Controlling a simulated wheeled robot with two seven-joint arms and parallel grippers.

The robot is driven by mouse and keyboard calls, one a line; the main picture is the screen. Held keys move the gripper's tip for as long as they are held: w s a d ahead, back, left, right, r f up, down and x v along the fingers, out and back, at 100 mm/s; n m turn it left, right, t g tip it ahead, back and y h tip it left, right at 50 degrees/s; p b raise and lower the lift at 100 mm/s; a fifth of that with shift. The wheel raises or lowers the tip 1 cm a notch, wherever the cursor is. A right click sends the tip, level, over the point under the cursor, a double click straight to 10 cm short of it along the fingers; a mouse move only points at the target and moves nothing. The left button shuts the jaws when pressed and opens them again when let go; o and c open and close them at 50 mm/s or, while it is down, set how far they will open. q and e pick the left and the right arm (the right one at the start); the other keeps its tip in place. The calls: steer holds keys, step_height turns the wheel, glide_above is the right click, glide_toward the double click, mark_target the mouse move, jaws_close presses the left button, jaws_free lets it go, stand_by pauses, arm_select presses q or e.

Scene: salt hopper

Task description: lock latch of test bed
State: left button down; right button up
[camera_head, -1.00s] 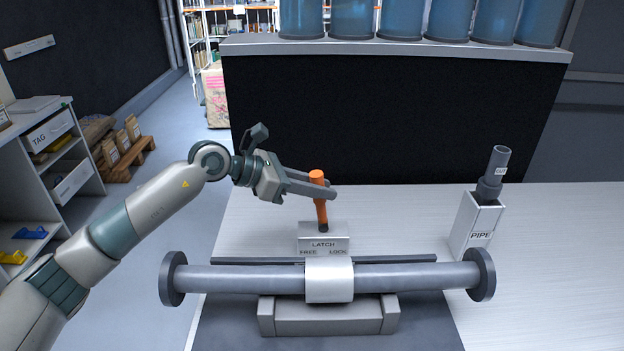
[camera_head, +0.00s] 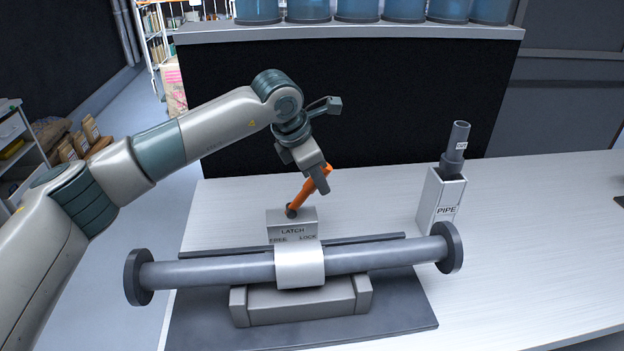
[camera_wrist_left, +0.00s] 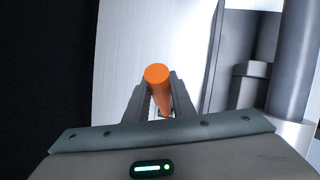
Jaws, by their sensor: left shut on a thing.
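The orange latch lever (camera_head: 301,194) rises from the grey latch block (camera_head: 291,227) marked LATCH, FREE and LOCK. It leans to the right, toward the LOCK side. My left gripper (camera_head: 324,178) is shut on the lever's upper end. In the left wrist view the lever's round orange end (camera_wrist_left: 157,74) sits between the two fingers (camera_wrist_left: 160,100). The test bed holds a grey flanged pipe (camera_head: 210,270) under a pale clamp band (camera_head: 300,265), in front of the latch block. My right gripper is not in view.
A holder marked PIPE (camera_head: 441,200) with an upright grey pipe (camera_head: 457,145) stands to the right. A black panel (camera_head: 400,110) with a ledge of blue containers (camera_head: 357,10) stands behind. The white table is clear at right (camera_head: 540,240).

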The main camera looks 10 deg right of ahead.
arm_select(q)
steer(key=shift+d, duration=0.1)
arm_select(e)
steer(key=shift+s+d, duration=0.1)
arm_select(q)
steer(key=c, duration=1.9)
jaws_free()
steer(key=o, duration=0.4)
steer(key=shift+d+f, duration=0.1)
steer(key=shift+f, duration=0.05)
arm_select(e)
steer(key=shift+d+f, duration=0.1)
arm_select(q)
steer(key=shift+v, duration=0.8)
steer(key=b+v, duration=0.3)
steer(key=v, duration=1.2)
steer(key=shift+s+r, duration=0.1)
steer(key=shift+r, duration=0.35)
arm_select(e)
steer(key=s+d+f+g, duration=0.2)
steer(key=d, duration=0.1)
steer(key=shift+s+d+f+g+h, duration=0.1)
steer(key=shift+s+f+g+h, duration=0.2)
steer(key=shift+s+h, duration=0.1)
